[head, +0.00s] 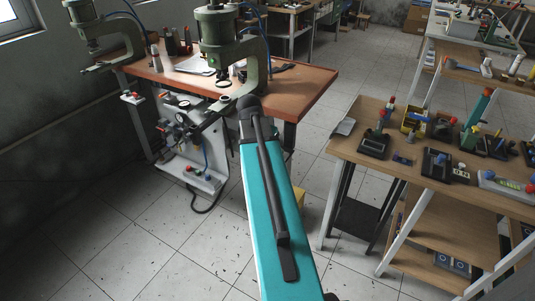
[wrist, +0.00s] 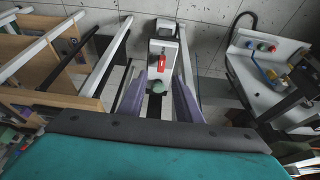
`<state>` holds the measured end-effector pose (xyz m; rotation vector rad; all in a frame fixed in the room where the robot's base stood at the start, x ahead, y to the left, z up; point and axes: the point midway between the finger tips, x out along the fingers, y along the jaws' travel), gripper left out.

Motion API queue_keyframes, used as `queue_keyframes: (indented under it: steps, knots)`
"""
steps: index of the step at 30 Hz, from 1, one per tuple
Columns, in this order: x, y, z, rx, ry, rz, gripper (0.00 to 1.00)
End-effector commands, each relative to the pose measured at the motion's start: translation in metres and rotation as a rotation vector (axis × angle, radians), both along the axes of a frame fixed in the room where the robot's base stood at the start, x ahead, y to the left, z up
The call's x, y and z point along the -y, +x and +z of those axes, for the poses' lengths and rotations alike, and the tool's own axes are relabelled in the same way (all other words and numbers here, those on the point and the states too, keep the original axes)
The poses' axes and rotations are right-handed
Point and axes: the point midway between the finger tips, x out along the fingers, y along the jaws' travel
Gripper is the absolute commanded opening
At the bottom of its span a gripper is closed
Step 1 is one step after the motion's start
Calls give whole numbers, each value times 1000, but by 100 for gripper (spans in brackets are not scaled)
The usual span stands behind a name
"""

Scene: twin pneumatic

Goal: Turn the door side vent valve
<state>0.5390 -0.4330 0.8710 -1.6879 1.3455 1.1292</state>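The pneumatic panel (head: 208,133) is a pale upright plate below the front edge of the press table. It carries round gauges, small fittings and dark knobs. A pale box (head: 200,179) with red and green buttons is low on it, with a blue hose above. In the wrist view the panel (wrist: 252,92) is at the right, with a blue hose or lever and a red button. I cannot tell which fitting is the door side vent valve. My teal arm reaches up the middle of the head view and hides my gripper.
Two green presses stand on the table (head: 312,82), the nearer press (head: 220,45) above the panel. A wooden bench (head: 345,142) with tools and devices is at the right. A dark hose (head: 206,208) loops below the panel. Tiled floor (head: 140,235) at the lower left is clear.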

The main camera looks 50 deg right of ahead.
Motion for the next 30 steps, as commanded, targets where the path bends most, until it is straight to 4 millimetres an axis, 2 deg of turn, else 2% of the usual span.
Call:
queue_keyframes:
  steps: [15,21,30]
  knots:
    - [-19,-6,47,-1,-1,0,31]
    - [-22,-6,55,0,-1,-1,31]
    - [-22,-7,55,0,-1,-1,31]
